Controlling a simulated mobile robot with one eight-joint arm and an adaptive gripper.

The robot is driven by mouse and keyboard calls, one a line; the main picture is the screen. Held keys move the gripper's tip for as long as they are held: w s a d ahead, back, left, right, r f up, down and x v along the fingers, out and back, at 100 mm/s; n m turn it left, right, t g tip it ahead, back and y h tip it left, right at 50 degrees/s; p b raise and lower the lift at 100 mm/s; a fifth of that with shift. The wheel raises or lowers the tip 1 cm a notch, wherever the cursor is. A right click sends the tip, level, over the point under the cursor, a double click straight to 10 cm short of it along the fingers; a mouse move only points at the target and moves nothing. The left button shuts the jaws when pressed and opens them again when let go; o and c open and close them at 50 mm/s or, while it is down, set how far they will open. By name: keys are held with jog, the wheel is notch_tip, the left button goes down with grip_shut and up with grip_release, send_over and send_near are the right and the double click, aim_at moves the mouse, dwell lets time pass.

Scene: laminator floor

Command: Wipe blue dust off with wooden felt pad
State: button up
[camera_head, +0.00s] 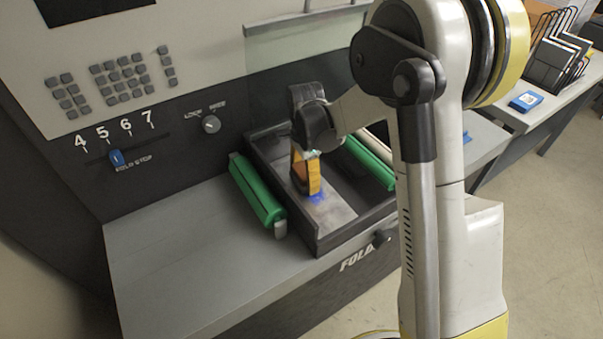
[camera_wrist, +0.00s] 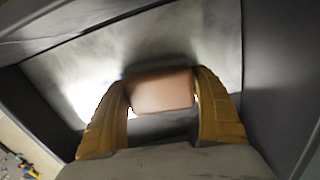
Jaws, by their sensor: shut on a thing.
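My gripper (camera_head: 308,177) reaches down into the dark tray (camera_head: 327,243) of the laminator and is shut on the wooden felt pad. In the wrist view the pad (camera_wrist: 162,91) shows as a brown block between my two yellow fingers. The felt side is hidden, and I cannot tell for sure whether it touches the tray's metal plate (camera_head: 338,218). Blue dust (camera_head: 317,198) lies on the plate just in front of and below the fingers. No blue shows clearly in the wrist view.
Green rollers flank the tray, one on the left (camera_head: 256,190) and one on the right (camera_head: 370,162). The control panel with a blue slider (camera_head: 116,157) and a knob (camera_head: 211,124) stands behind. A side table at right holds a blue box (camera_head: 525,102) and a rack.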

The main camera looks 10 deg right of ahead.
aim_at(323, 203)
jog(key=shift+s+d, duration=0.25)
jog(key=shift+s, duration=0.4)
jog(key=shift+s+d, duration=0.2)
jog(key=shift+s, duration=0.45)
jog(key=shift+s+d+f+b, duration=0.1)
jog(key=shift+s+d+b, duration=0.15)
jog(key=shift+s, duration=0.55)
jog(key=shift+s+d+b, duration=0.15)
jog(key=shift+s+d, duration=0.1)
jog(key=shift+s, duration=0.55)
jog(key=shift+c, duration=0.5)
jog(key=shift+s+d, duration=0.3)
jog(key=shift+s, duration=0.55)
jog(key=shift+s+d, duration=0.25)
jog(key=shift+s, duration=0.55)
jog(key=shift+w+r, duration=0.1)
jog(key=shift+r, duration=0.1)
jog(key=shift+r+p, duration=2.1)
jog(key=shift+r, duration=0.85)
notch_tip(323, 203, up, 3)
jog(key=shift+p, duration=1.1)
